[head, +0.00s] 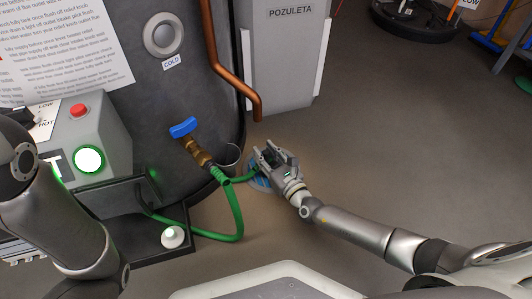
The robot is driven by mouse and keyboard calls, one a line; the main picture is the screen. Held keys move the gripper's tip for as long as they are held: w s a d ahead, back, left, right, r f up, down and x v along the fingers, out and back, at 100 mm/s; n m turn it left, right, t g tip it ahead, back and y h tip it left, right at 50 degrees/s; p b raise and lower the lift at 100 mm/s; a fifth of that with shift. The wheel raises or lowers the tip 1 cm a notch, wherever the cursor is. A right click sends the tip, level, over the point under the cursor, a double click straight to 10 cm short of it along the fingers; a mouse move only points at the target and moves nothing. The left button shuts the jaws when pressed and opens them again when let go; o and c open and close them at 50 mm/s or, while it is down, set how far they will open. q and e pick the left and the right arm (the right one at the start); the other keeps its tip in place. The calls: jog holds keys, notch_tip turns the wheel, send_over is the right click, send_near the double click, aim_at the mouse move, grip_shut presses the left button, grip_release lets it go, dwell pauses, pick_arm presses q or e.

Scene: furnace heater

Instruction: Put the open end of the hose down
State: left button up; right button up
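The green hose (236,212) is joined to a brass valve (196,151) with a blue handle low on the dark tank. It loops down to the floor, and another stretch runs right toward my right gripper (268,151). That stretch ends beside the gripper, over or on a round blue-and-white floor drain (260,184). The gripper partly hides the drain and the hose's tip. Its fingers look spread, with a gap between them and no hose seen in it. My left arm shows at the left edge, its gripper out of view.
A grey control box (88,150) with a red button and lit green button stands left. A copper pipe (228,75) hangs by the tank, beside a grey cabinet (284,60). A small white knob (173,237) sits on a dark tray.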

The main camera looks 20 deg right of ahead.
dwell(0.3)
jog(key=shift+s+d+r, duration=0.1)
jog(key=shift+s+r, duration=0.05)
jog(key=p+v, duration=0.4)
jog(key=v, duration=0.6)
jog(key=shift+s+r+p, duration=0.1)
jog(key=shift+s+p, duration=0.25)
jog(key=shift+p, duration=0.05)
jog(key=shift+s+d, duration=0.1)
jog(key=shift+s, duration=0.35)
dwell(0.5)
